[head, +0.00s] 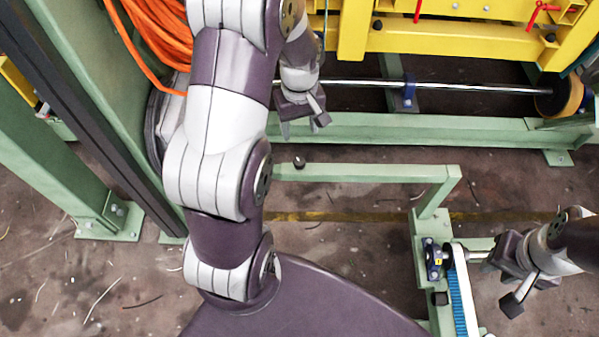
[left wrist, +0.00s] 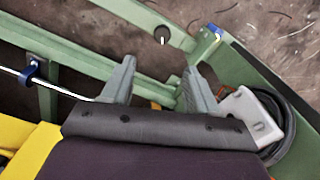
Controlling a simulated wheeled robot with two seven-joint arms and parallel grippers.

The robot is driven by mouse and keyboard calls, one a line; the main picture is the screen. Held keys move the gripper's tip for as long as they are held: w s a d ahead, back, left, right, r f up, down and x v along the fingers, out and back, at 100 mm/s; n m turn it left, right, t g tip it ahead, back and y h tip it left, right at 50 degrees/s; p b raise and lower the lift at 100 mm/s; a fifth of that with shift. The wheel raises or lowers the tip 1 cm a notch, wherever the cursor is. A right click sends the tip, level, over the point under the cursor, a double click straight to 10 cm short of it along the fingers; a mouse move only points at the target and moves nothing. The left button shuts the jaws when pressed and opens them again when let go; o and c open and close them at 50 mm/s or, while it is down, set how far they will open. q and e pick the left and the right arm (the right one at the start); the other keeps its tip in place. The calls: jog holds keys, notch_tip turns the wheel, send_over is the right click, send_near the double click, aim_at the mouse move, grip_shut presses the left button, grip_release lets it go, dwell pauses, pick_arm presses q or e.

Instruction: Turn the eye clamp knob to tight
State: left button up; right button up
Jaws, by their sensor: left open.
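A small black knob (head: 299,162) sits on the green rail at the middle of the head view. In the left wrist view a dark round knob (left wrist: 162,35) with a pale mark shows on a green rail beyond the fingers. My left gripper (head: 298,122) is above and behind the knob in the head view, apart from it. In the left wrist view its two fingers (left wrist: 160,70) are spread with nothing between them. My right gripper (head: 495,269) is at the lower right beside a belt drive; its finger gap is not clear.
A long steel shaft (head: 450,87) runs below the yellow frame (head: 430,35) at the back. A blue belt (head: 461,295) runs near my right gripper. Orange cables (head: 155,35) hang by the green post (head: 95,70) at left. The floor beyond the rail is open.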

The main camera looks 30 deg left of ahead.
aim_at(299, 161)
pick_arm(q)
jog(key=f+b, duration=0.2)
jog(key=f, duration=0.2)
jog(key=f+b, duration=0.2)
jog(key=f, duration=0.2)
jog(key=f+b, duration=0.2)
jog(key=f, duration=0.2)
jog(key=shift+s+d+f, duration=0.1)
jog(key=shift+s+f, duration=0.1)
jog(key=shift+s, duration=0.1)
jog(key=c, duration=1)
